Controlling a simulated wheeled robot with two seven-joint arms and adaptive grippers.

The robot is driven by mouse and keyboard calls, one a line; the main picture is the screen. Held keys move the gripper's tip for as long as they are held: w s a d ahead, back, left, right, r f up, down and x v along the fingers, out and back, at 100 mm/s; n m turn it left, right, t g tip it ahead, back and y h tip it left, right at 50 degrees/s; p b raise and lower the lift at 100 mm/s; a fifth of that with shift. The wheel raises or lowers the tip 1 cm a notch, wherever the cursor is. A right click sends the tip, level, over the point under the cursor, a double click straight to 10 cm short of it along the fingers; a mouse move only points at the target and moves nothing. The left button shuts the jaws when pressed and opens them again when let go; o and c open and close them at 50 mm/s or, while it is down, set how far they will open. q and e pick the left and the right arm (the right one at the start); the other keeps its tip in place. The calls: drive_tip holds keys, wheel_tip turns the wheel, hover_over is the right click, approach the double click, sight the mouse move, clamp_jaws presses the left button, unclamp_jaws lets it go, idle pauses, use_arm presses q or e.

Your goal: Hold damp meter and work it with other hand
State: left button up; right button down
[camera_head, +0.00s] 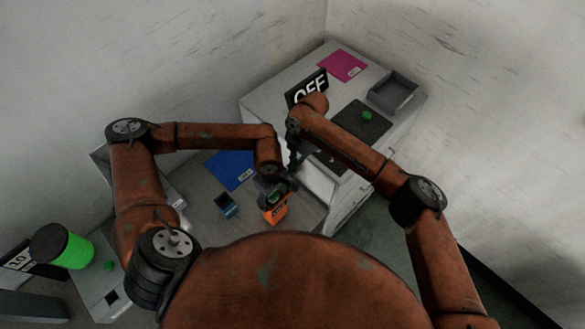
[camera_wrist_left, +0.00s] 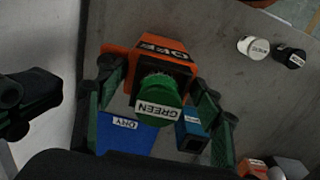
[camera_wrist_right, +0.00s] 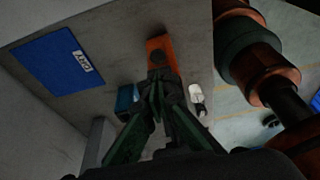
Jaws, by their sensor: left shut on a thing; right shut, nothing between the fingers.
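The damp meter, an orange block (camera_head: 278,213) with a dark-lettered label, is held over the grey table. In the left wrist view its orange body (camera_wrist_left: 118,63) shows behind a green round part (camera_wrist_left: 157,100) marked GREEN. My left gripper (camera_head: 272,190) is shut on the meter, with a finger at each side. My right gripper (camera_head: 293,168) is shut and empty, just above and beside the meter. In the right wrist view its closed fingertips (camera_wrist_right: 157,85) lie in front of the meter's orange body (camera_wrist_right: 160,45). I cannot tell whether they touch it.
A blue mat (camera_head: 230,168) marked DRY and a small blue block (camera_head: 225,205) are near the meter. The white cabinet carries an OFF sign (camera_head: 308,88), a magenta mat (camera_head: 342,66), a grey tray (camera_head: 393,92) and a green button (camera_head: 367,116). A green cylinder (camera_head: 75,252) stands at left.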

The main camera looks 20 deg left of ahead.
drive_tip(key=x, duration=0.7)
drive_tip(key=shift+f, duration=0.7)
use_arm(q)
drive_tip(key=shift+s+d, duration=0.1)
drive_tip(key=shift+d, duration=0.05)
use_arm(e)
drive_tip(key=shift+s+d+f, duration=0.1)
drive_tip(key=shift+s+f, duration=0.05)
drive_tip(key=shift+f, duration=0.25)
drive_tip(key=a+v, duration=0.1)
drive_tip(key=v, duration=0.9)
drive_tip(key=shift+w+d+r, duration=0.2)
drive_tip(key=shift+d+r, duration=0.2)
